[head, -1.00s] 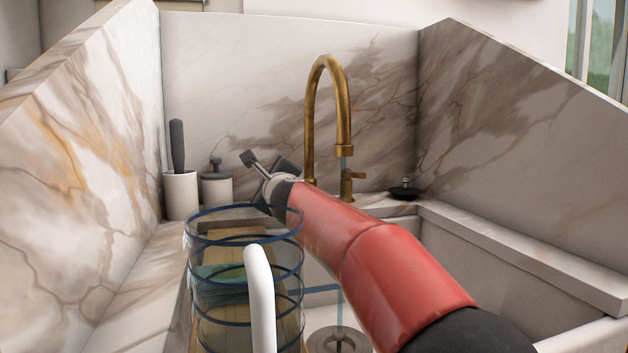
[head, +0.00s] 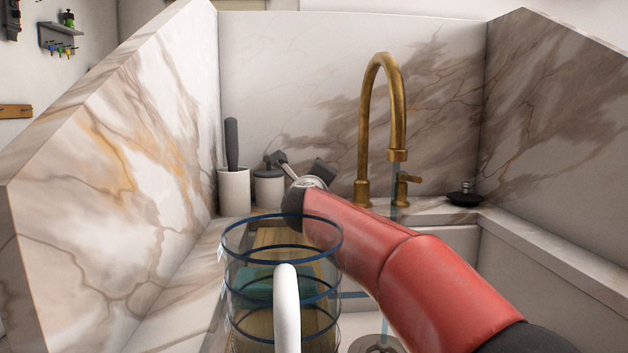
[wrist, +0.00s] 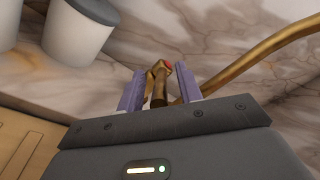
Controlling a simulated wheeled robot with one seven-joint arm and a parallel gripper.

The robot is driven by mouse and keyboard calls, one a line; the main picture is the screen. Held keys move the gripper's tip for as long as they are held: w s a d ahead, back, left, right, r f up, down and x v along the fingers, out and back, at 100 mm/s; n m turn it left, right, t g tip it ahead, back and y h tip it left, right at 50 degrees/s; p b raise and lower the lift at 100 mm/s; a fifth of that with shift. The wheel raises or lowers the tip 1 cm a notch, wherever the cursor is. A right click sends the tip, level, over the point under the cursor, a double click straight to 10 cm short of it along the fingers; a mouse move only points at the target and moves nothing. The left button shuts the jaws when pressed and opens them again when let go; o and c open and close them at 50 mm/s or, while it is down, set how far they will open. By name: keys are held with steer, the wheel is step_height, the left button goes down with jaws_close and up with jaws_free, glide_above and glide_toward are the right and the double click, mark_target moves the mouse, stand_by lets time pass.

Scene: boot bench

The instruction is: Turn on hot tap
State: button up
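The brass faucet (head: 386,110) stands at the back of the sink with a tall curved spout. A small brass lever (head: 403,188) is on its right. In the wrist view a brass handle with a red mark (wrist: 157,88) stands between my gripper's two purple fingers (wrist: 158,88). The fingers are apart, with a gap seen on each side of the handle. In the head view my gripper (head: 302,170) is left of the faucet base, and this handle is hidden there. A thin bluish streak like water shows below the spout.
A glass jar with blue bands (head: 240,262) stands in front, below my arm. A white holder with a dark-handled brush (head: 234,190) and a dark-lidded pot (head: 269,190) are back left. A black stopper (head: 464,196) sits back right. Marble walls enclose the sink.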

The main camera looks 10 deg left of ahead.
steer(key=shift+r, duration=0.15)
step_height(320, 180, up, 20)
steer(key=p, duration=1.2)
